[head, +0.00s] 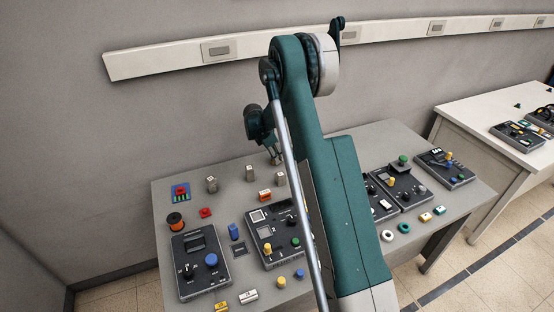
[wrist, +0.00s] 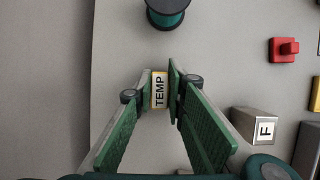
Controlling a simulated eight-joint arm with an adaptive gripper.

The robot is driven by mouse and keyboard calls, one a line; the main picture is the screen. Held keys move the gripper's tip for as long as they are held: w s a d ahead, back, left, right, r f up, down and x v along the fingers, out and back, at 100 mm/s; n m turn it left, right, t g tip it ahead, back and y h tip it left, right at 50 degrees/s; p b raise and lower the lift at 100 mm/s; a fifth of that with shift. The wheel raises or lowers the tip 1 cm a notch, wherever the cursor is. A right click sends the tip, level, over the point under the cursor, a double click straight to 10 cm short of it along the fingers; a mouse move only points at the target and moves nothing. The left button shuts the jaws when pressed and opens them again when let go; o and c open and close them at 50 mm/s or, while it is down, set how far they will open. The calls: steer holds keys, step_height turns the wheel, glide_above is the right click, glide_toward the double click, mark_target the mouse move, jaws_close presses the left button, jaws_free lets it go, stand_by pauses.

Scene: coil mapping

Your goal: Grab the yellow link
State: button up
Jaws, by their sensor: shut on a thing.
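A small block (wrist: 160,90) with a white label reading TEMP and a yellow edge stands between my fingertips in the wrist view. My gripper (wrist: 158,95) is shut on it, with one finger pad on each side. The pads hide its sides, so I cannot tell its full shape. Another yellow piece (wrist: 315,95) is cut by the right edge of the wrist view. In the head view, my gripper (head: 275,156) is over the back of the grey table, partly hidden by my arm. A yellow labelled block (head: 221,306) lies at the table's front edge.
A dark green spool (wrist: 167,14), a red piece (wrist: 284,50) and a metal block marked F (wrist: 256,125) are near my gripper. Black panels with knobs, such as the left one (head: 202,268), stand on the table. A wall rail (head: 160,62) runs behind.

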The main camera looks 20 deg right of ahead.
steer(key=shift+r, duration=0.1)
steer(key=shift+r+p, duration=0.4)
steer(key=shift+r, duration=4.5)
